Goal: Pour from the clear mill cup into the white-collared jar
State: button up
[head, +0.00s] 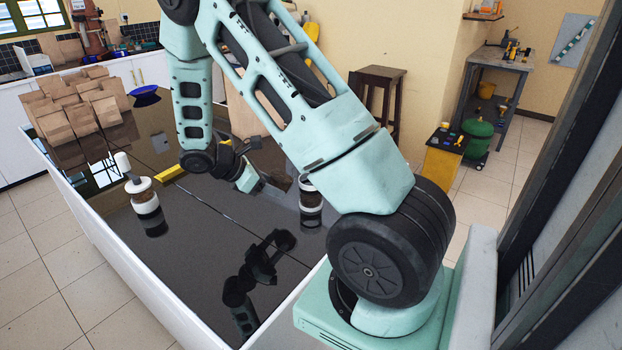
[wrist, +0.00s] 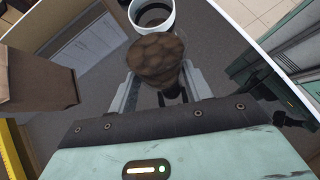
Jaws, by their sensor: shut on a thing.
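My gripper (wrist: 157,92) is shut on the clear mill cup (wrist: 156,62), which shows brown, lumpy contents in the wrist view. In the head view the cup (head: 279,181) looks tilted and is held above the dark tabletop, just left of the white-collared jar (head: 310,196). In the wrist view the jar (wrist: 171,17) stands just beyond the cup; its white rim is open and its inside looks dark. The cup overlaps the near edge of the jar there, so I cannot tell whether they touch. The cup's lower part is hidden by my gripper.
The table's front middle is clear.

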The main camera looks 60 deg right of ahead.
aim_at(292, 179)
jog(key=shift+s+d, duration=0.4)
jog(key=shift+d, duration=0.3)
jog(key=shift+s+d, duration=0.4)
jog(key=shift+d, duration=0.25)
jog(key=shift+s+d, duration=0.4)
jog(key=shift+d, duration=0.3)
jog(key=shift+s+d+r+y, duration=0.1)
jog(key=shift+s+d+y, duration=0.1)
jog(key=shift+y, duration=0.1)
jog(key=shift+s+d+r+t+p, duration=0.1)
jog(key=shift+s+r+t+p, duration=0.15)
jog(key=shift+p, duration=0.2)
jog(key=shift+w, duration=0.25)
jog(key=shift+w+a+f, duration=0.1)
jog(key=shift+w+a, duration=0.1)
jog(key=shift+a, duration=0.15)
jog(key=shift+s+d+y+p, duration=0.1)
jog(key=shift+y+p, duration=0.25)
jog(key=shift+y, duration=0.05)
